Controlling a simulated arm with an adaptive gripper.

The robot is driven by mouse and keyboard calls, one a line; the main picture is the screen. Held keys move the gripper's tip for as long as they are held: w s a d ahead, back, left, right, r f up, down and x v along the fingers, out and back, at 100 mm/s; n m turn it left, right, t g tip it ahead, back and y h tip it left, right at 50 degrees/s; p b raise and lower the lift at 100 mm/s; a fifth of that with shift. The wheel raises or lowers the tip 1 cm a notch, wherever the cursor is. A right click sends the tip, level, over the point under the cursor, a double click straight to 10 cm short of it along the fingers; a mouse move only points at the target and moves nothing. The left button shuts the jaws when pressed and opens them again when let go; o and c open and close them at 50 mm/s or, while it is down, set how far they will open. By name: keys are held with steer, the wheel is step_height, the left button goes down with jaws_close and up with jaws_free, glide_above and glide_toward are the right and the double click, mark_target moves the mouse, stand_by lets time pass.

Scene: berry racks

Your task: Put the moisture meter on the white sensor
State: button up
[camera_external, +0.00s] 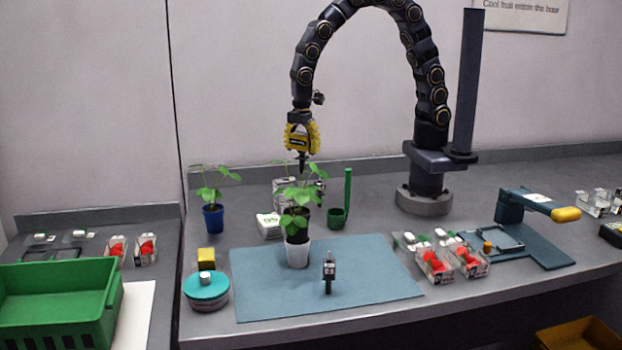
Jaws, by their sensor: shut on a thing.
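My gripper (302,158), yellow and black, points down above the leafy plant in the white pot (297,252). It is shut on a small dark thing at its tip. That thing is too small and blurred to tell whether it is the moisture meter. A small dark upright device with a pale patch (328,272) stands on the blue-grey mat, in front of and right of the white pot. A low white block (269,226) lies behind the mat's left part. I cannot tell which of these is the white sensor.
Berry boxes (437,265) sit right. The mat's front is mostly clear.

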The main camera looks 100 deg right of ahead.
steer(key=w+f, duration=0.2)
steer(key=w, duration=0.1)
steer(key=w+a+f, duration=0.1)
steer(key=w+f, duration=0.1)
steer(key=f, duration=0.1)
steer(key=w+f, duration=0.2)
steer(key=w, duration=0.1)
steer(key=shift+w+a+f, duration=0.15)
steer(key=shift+w+f, duration=0.2)
steer(key=shift+f, duration=1.5)
steer(key=shift+f, duration=0.2)
steer(key=o, duration=1.2)
steer(key=shift+r, duration=0.1)
